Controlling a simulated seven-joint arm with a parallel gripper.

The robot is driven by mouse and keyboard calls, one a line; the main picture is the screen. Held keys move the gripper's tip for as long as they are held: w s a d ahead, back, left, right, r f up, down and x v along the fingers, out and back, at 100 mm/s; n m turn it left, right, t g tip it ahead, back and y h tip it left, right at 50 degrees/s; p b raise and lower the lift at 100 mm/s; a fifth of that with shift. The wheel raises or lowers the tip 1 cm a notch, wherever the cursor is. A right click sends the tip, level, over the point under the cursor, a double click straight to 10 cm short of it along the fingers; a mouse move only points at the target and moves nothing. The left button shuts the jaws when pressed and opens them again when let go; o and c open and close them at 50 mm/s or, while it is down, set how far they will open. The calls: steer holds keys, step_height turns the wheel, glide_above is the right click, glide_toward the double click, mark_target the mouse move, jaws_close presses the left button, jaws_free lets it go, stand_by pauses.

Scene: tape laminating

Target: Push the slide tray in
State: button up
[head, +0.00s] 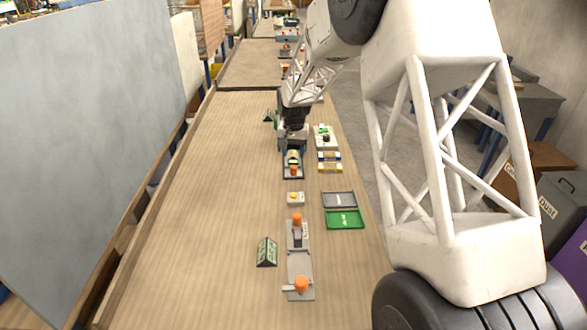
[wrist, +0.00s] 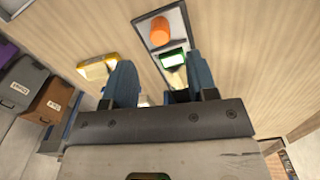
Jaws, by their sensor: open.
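The slide tray (head: 292,176) appears to be the narrow dark-framed unit with an orange knob (head: 293,170), on the table just in front of my gripper (head: 292,150). In the wrist view the same unit shows as a grey-edged frame (wrist: 182,22) with the orange knob (wrist: 160,31) at its far end and a green-and-white piece (wrist: 174,60) inside. How far the tray sticks out is unclear.
Yellow-ended boxes (head: 330,168) and a white-and-green device (head: 325,138) lie right of the unit. Nearer are a yellow-button box (head: 295,198), a grey tray (head: 340,200), a green tray (head: 344,219), a grey orange-knobbed fixture (head: 299,262) and a green sign (head: 267,252). The table's left side is clear.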

mark_target(294, 167)
steer(key=shift+f, duration=3.7)
jaws_close()
